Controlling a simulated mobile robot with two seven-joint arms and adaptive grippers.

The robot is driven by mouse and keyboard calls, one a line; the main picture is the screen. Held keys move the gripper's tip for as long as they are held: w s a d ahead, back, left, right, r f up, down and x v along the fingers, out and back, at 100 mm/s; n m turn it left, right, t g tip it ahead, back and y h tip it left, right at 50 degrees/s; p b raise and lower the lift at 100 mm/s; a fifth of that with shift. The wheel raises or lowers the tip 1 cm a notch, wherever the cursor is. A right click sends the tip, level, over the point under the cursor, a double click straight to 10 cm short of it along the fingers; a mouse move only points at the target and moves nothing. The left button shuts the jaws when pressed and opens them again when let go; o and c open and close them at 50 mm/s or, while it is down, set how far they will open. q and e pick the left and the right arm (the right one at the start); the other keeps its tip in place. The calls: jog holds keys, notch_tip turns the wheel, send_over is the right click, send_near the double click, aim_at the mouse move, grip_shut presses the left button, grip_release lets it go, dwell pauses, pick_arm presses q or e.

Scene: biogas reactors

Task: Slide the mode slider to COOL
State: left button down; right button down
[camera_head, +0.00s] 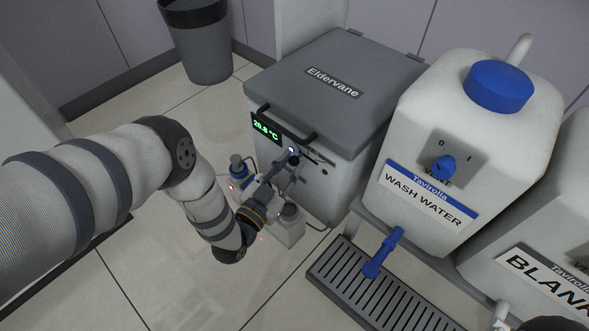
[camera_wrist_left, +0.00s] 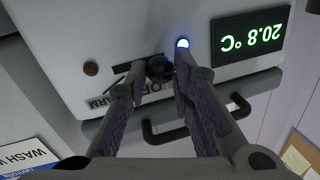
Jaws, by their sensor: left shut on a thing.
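The mode slider's dark round knob (camera_wrist_left: 159,68) is on the front of the grey Eldervane unit (camera_head: 335,85). My left gripper (camera_head: 294,158) reaches the upper front of this unit. In the left wrist view, the fingertips of my left gripper (camera_wrist_left: 158,80) are shut on the knob, one on each side. Parts of a printed label, reading like "OF" and "ARM", show behind the fingers. The fingers hide the rest, and I cannot read COOL. A green display (camera_wrist_left: 250,38) reads 20.8 °C, with a lit round light (camera_wrist_left: 183,43) next to it. My right gripper is not in view.
A black bar handle (camera_head: 286,126) sticks out above the slider, close to my left fingers. A white wash water tank (camera_head: 455,150) with a blue tap (camera_head: 382,252) stands to the right over a slotted drain tray (camera_head: 375,300). A grey bin (camera_head: 203,45) stands behind.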

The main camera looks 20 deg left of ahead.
pick_arm(q)
jog(key=shift+w+a, duration=0.1)
jog(key=shift+a, duration=0.25)
jog(key=c, duration=1.4)
grip_release()
jog(key=s+a, duration=0.1)
jog(key=s, duration=1.1)
jog(key=shift+a, duration=0.4)
